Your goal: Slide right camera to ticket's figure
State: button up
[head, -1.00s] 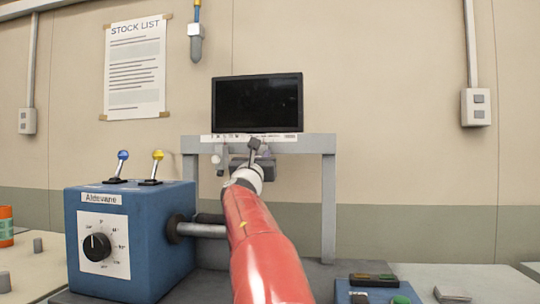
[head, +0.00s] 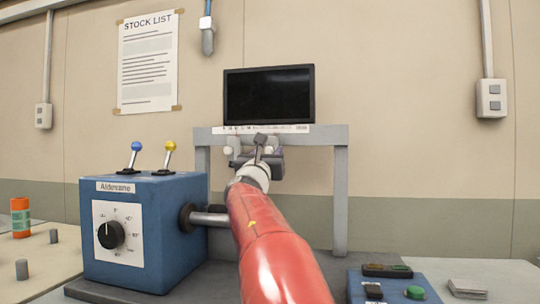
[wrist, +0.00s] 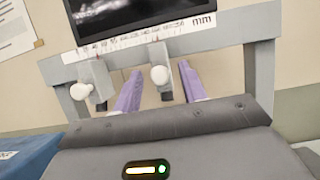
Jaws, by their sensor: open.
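A grey gantry (head: 341,190) carries a scale strip (head: 290,129) under a dark monitor (head: 268,95). In the wrist view two grey sliding cameras with white round knobs hang from the scale rail. The left camera (wrist: 92,82) is outside my gripper, to its left. The right camera (wrist: 159,60) sits between my gripper's two purple fingers (wrist: 158,92), which are open with gaps at both sides. In the head view my gripper (head: 262,152) is in front of the rail and partly hides the right camera. No ticket with a readable figure is visible.
A blue box (head: 145,230) with a dial and two levers stands left of my arm. A blue button box (head: 392,288) is at the lower right, beside a small pale stack (head: 468,288). A stock list (head: 148,62) hangs on the wall.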

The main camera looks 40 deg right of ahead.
aim_at(269, 151)
jog(key=b+v, duration=0.1)
jog(key=v, duration=0.2)
jog(key=shift+s+a+f, duration=0.15)
jog(key=shift+s+a, duration=0.1)
dwell(0.4)
